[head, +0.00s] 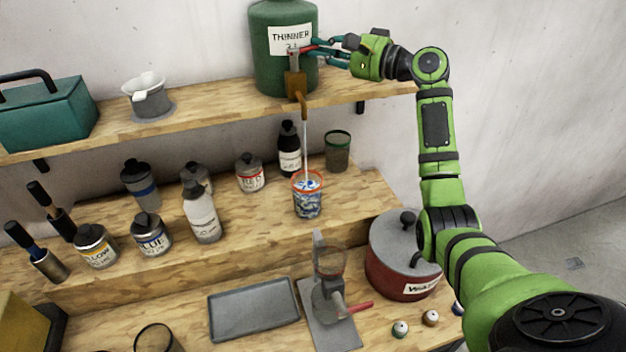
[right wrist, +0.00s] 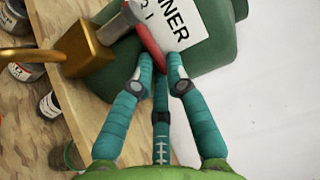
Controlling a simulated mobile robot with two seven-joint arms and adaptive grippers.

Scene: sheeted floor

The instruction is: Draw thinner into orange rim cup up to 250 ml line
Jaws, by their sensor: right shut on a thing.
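The green thinner container (head: 270,65) stands on the upper shelf, with a brass tap (head: 296,82) at its front. A thin pale stream (head: 305,140) runs from the spout down into the orange rim cup (head: 308,201) on the shelf below. The cup stands upright with blue and white marks inside; I cannot read its level lines. My right gripper (head: 325,47) is shut on the red tap handle (right wrist: 147,38), which also shows in the head view (head: 313,47). The tap body (right wrist: 88,52) is at the upper left of the right wrist view. My left gripper is not in view.
Behind the cup stand a dark bottle (head: 289,150) and a green rim cup (head: 338,150). A red waste pot (head: 388,265) and a grey tray (head: 253,308) are below.

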